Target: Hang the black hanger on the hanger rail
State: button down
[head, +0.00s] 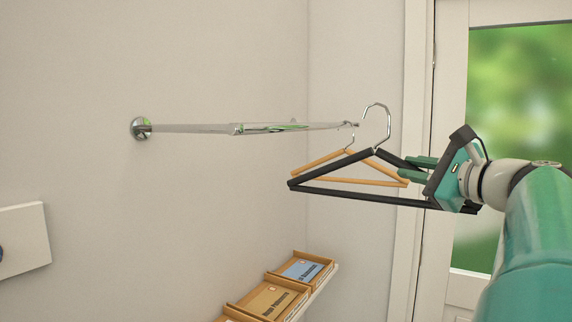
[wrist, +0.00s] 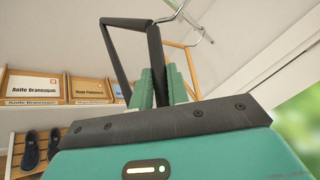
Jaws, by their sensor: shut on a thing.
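The black hanger (head: 334,170) is held roughly level, its silver hook (head: 377,112) pointing up. My gripper (head: 418,164) is shut on its right arm, near the shoulder. The chrome hanger rail (head: 270,129) runs out from the wall. The black hanger's hook shows just right of the rail's free end, apart from it in the picture; the depth between them is unclear. In the wrist view the black hanger (wrist: 118,60) rises from between my green fingers (wrist: 162,85).
A wooden hanger (head: 318,163) hangs near the rail's free end, behind the black one; it also shows in the wrist view (wrist: 190,65). Labelled wooden boxes (head: 302,269) sit on a shelf below. Shoes (wrist: 42,148) stand lower. A glazed door (head: 520,110) is at right.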

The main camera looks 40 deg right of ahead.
aim_at(334, 163)
jog(key=shift+w, duration=0.35)
jog(key=shift+s, duration=0.2)
jog(key=shift+a, duration=0.1)
jog(key=shift+w+a, duration=0.85)
jog(key=shift+w, duration=1.55)
jog(key=shift+w+a, duration=0.8)
jog(key=shift+w, duration=1.6)
jog(key=shift+w+a, duration=0.85)
jog(key=shift+w, duration=1.55)
jog(key=shift+w+f, duration=0.15)
jog(key=shift+w, duration=0.05)
jog(key=shift+f, duration=1.3)
